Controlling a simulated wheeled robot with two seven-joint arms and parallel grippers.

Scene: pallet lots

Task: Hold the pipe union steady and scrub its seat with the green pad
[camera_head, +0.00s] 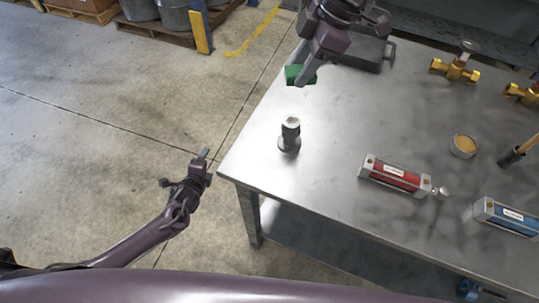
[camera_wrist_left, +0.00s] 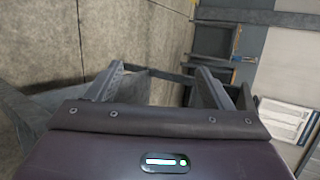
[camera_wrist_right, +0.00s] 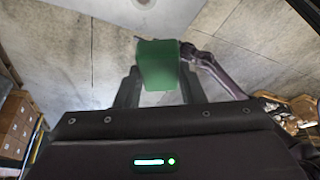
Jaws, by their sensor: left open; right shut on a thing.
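The pipe union (camera_head: 290,134) stands upright near the left edge of the metal table in the head view, a dark grey fitting with a pale top and a wider base. My right gripper (camera_head: 305,72) is shut on the green pad (camera_head: 294,75) and holds it beyond the union, apart from it. The green pad fills the space between the fingers in the right wrist view (camera_wrist_right: 158,66). My left gripper (camera_head: 203,158) is off the table's left edge, left of the union. Its two fingers stand apart and empty in the left wrist view (camera_wrist_left: 160,85).
The table (camera_head: 320,165) is clear around the union. A grey case (camera_head: 365,52) stands behind my right gripper.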

